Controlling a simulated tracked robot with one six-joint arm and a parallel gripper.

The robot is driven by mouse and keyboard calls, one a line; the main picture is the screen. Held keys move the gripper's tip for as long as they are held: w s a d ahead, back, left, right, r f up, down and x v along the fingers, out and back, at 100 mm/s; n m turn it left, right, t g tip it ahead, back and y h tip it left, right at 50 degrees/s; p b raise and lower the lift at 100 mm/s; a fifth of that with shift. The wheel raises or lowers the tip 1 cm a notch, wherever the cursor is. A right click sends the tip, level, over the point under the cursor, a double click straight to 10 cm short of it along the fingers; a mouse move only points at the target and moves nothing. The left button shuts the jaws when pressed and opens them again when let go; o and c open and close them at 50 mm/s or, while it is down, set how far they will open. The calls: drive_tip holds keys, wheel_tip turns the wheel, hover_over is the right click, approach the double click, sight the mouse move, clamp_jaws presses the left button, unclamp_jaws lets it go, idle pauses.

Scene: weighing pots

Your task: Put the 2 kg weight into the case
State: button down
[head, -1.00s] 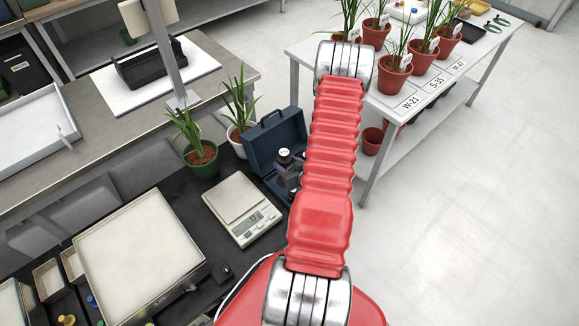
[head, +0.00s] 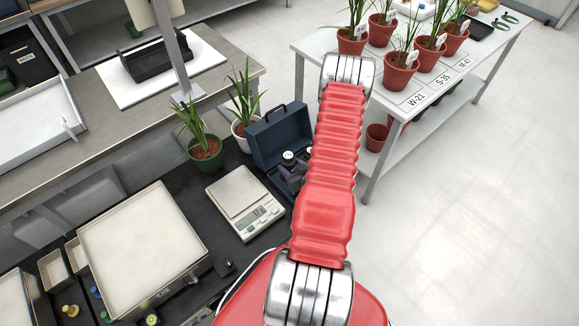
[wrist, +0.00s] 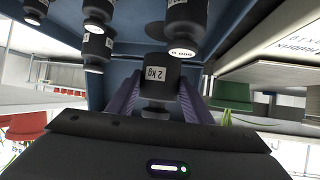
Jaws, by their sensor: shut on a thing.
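The dark blue case (head: 277,137) stands open on the black bench top, lid raised at the back. My gripper (wrist: 158,92) has purple fingers closed on the sides of the black 2 kg weight (wrist: 157,72), whose label shows upside down in the wrist view. In the head view the weight's pale-marked top (head: 289,156) shows in front of the lid, over or within the case; my arm hides part of the case. Blue case walls (wrist: 228,30) surround it in the wrist view. I cannot tell whether the weight touches the case floor.
Several other black weights (wrist: 94,48) show near it in the wrist view. A scale (head: 240,195) stands left of the case, and two potted plants (head: 205,148) behind it. A large pale tray (head: 143,245) lies further left. A white table (head: 400,100) with pots is at the right.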

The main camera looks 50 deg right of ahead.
sight(291, 172)
drive_tip(key=shift+d+f, duration=0.15)
drive_tip(key=shift+f, duration=1.7)
drive_tip(key=c, duration=0.9)
unclamp_jaws()
drive_tip(key=shift+f, duration=0.2)
drive_tip(key=shift+s+r, duration=0.1)
drive_tip(key=v, duration=1.2)
